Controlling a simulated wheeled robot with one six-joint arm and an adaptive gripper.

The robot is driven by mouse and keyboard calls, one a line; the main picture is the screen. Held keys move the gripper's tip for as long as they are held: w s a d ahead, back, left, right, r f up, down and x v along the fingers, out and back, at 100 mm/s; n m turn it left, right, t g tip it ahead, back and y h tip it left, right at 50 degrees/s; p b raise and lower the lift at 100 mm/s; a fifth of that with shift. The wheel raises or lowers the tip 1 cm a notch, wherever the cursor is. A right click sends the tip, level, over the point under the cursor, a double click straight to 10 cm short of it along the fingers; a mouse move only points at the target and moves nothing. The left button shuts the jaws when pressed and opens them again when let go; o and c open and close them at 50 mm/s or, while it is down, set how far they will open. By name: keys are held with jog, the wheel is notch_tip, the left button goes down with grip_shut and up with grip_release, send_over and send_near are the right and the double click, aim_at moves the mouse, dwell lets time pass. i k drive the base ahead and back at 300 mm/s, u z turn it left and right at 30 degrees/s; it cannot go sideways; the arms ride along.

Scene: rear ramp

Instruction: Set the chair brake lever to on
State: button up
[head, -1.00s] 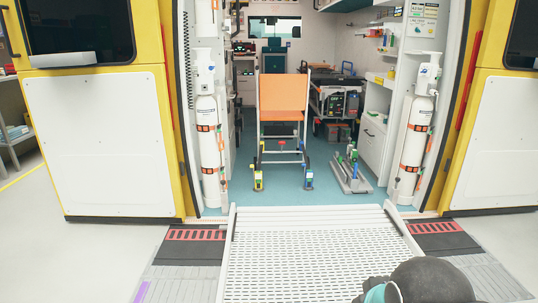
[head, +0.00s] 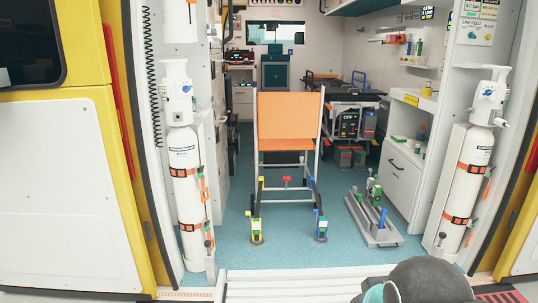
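The chair (head: 289,118) stands upright on the blue floor inside the vehicle, with an orange back and seat on a pale frame. A small red part (head: 286,180) sits on a low crossbar between its legs. It may be the brake lever, but it is too small to tell its position or any label. Yellow-and-green fittings (head: 256,227) and blue-and-green fittings (head: 320,227) are at the chair's front feet. My gripper is not in view. Only a dark rounded part of my arm shows at the bottom right, well apart from the chair.
White cylinders stand at the left (head: 186,170) and right (head: 469,180) of the doorway. A grey floor rack (head: 375,222) stands right of the chair. A stretcher (head: 345,92) is behind it. The ramp's top edge (head: 300,280) is at the bottom. The floor before the chair is clear.

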aim_at(287, 178)
jog(key=i, duration=0.95)
